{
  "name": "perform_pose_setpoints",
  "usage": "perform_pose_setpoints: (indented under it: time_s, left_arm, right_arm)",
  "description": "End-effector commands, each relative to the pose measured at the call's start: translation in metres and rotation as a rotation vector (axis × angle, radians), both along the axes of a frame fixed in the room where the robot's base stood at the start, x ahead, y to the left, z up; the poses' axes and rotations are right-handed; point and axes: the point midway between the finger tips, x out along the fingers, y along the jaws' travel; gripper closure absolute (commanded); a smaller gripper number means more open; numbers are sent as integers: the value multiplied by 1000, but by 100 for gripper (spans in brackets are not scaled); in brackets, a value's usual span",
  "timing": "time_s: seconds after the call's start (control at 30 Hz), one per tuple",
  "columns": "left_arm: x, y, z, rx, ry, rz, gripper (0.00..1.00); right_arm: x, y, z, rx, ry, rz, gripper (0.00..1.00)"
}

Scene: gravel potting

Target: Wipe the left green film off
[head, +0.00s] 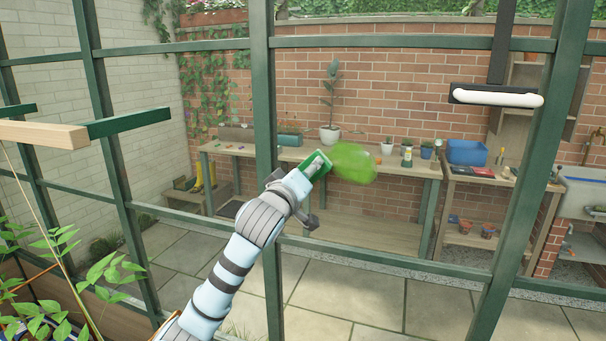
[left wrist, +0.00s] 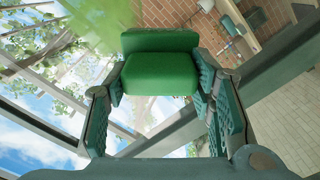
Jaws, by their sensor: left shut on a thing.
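A green film patch (head: 352,162) is a rounded translucent smear on the glass pane, right of a dark green post. It also shows as a pale green blur at the upper left of the left wrist view (left wrist: 62,45). My left gripper (head: 302,180) is shut on a green sponge (left wrist: 160,75), which sits between its two fingers. In the head view the sponge is at the left edge of the film; I cannot tell whether it touches the glass. No other film patch shows. My right gripper is not in view.
Dark green frame posts (head: 265,120) and bars divide the glass. A black fixture with a white bar (head: 496,97) hangs at the upper right. Leafy plants (head: 50,290) stand at the lower left. Beyond the glass is a wooden bench (head: 405,167) with pots.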

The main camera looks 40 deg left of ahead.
Motion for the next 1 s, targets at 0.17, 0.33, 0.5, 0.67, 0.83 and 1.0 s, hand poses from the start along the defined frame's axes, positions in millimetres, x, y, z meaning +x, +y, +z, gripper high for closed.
perform_pose_setpoints:
  time_s: [0.17,0.33,0.5,0.67,0.83,1.0]
  left_arm:
    - [4,1,0,-1,0,0,77]
    - [7,2,0,-2,0,-1,77]
    - [9,2,0,-1,0,-1,77]
    - [13,-12,2,-4,0,-4,77]
    - [18,-30,2,-3,0,-2,77]
    - [20,-37,1,-3,0,-2,77]
  right_arm:
    - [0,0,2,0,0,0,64]
    - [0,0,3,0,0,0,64]
    - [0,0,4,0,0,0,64]
    - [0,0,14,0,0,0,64]
    - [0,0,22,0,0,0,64]
    - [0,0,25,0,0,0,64]
